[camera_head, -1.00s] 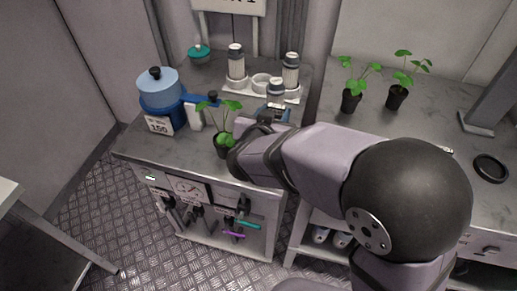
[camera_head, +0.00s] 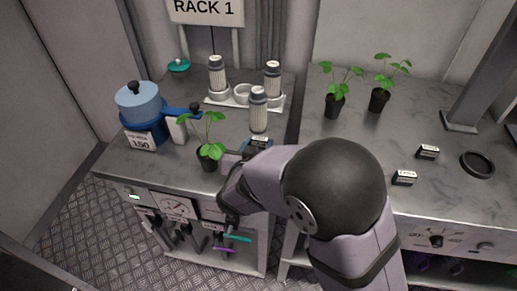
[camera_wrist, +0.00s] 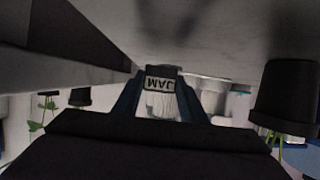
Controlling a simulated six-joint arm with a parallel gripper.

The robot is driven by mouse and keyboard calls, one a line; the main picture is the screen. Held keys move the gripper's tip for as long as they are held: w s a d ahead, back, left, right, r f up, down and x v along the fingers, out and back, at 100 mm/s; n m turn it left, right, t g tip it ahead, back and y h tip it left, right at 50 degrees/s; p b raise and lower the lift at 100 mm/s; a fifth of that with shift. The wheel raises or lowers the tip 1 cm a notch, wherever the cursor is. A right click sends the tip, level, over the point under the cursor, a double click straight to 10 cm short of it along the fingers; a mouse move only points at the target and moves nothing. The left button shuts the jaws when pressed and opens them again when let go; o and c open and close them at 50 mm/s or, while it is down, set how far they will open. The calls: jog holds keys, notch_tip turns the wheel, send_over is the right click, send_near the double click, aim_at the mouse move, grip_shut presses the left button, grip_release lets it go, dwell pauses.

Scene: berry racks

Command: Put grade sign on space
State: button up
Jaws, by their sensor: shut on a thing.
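My gripper (camera_head: 258,143) is shut on a small dark sign that reads JAM (camera_wrist: 161,78). In the wrist view the sign is upside down between the blue fingertips (camera_wrist: 160,98), against the grey worktop. I cannot tell whether the sign touches the surface. Two similar small signs, one nearer (camera_head: 404,177) and one farther (camera_head: 428,152), stand on the right worktop (camera_head: 350,150).
A potted plant (camera_head: 211,150) stands just left of my gripper. A grey-capped canister (camera_head: 258,108) stands behind it, by a white rack (camera_head: 225,103) with more canisters. A blue pot (camera_head: 140,112) with a price card (camera_head: 140,142) is farther left. A black ring (camera_head: 477,164) lies at right.

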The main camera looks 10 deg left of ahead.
jog(key=shift+f, duration=0.55)
jog(key=shift+f, duration=0.1)
jog(key=o, duration=1)
jog(key=shift+r, duration=0.2)
jog(key=p+v, duration=0.1)
jog(key=v, duration=1.1)
jog(key=shift+s+f, duration=0.1)
jog(key=shift+p, duration=0.3)
